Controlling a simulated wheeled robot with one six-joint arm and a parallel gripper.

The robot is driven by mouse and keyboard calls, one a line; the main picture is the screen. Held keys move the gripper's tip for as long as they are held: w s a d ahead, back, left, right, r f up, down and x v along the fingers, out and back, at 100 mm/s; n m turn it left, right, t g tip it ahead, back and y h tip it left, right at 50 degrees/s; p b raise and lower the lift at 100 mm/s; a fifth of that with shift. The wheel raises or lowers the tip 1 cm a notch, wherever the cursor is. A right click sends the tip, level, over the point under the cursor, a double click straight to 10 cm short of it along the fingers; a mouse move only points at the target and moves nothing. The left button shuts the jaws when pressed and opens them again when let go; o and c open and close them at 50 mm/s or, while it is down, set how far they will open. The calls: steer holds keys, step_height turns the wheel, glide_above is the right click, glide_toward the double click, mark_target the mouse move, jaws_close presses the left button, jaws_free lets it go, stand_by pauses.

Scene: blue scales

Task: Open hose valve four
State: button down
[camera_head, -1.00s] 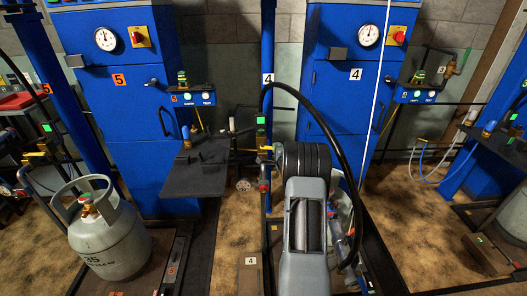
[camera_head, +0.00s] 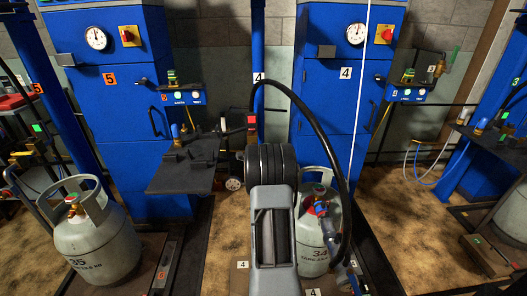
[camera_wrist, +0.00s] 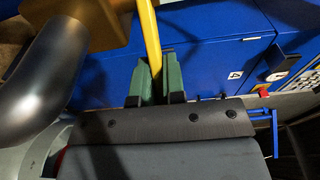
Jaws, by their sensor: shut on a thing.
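In the wrist view, my gripper (camera_wrist: 155,82) has its green fingers closed on both sides of a yellow lever (camera_wrist: 150,35), which looks like the hose valve handle at station four. A brass-coloured block (camera_wrist: 85,25) is at the upper left, partly out of frame. In the head view, my arm hides the gripper and valve. The blue cabinet (camera_head: 335,110) bears a 4 label. A black hose (camera_head: 325,120) arches from the post down to the right of my arm. A grey gas cylinder (camera_head: 316,250) marked 34 stands right of my arm.
A small red light (camera_head: 251,121) shows on the post at station four. A dark shelf (camera_head: 185,170) projects left of my arm. Cylinder 35 (camera_head: 95,245) stands at the left. Open floor (camera_head: 395,205) lies to the right.

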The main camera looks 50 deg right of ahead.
steer(key=shift+f, duration=0.15)
steer(key=c, duration=1.2)
jaws_free()
steer(key=shift+a, duration=0.1)
steer(key=p+v, duration=0.1)
steer(key=v, duration=1.2)
steer(key=shift+s+a, duration=0.25)
